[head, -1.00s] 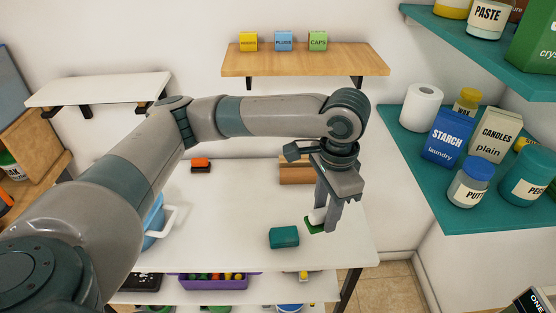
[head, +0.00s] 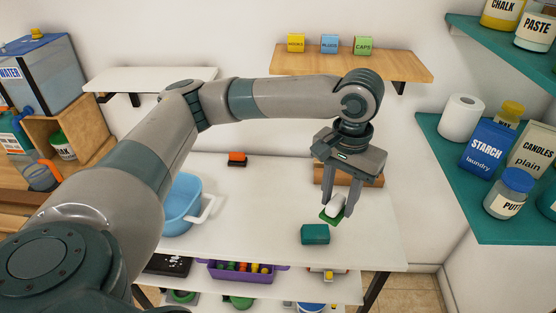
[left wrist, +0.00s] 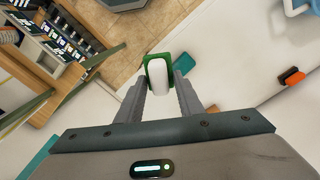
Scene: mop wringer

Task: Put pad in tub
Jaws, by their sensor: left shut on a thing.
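The pad, a green base with a white grip on top (head: 336,207), is held between the fingers of my left gripper (head: 341,203), a little above the white table. It also shows in the left wrist view (left wrist: 159,73), with a finger on each side of the white part. The tub is light blue with a white handle (head: 181,205). It stands on the table to the left of the gripper, partly hidden behind my left arm. An edge of it shows at the top right of the left wrist view. My right gripper is not in view.
A teal block (head: 315,234) lies on the table near the pad. A wooden block (head: 363,177) stands behind the gripper. An orange and black item (head: 237,159) lies towards the back. The table between pad and tub looks mostly clear. Shelves flank the table.

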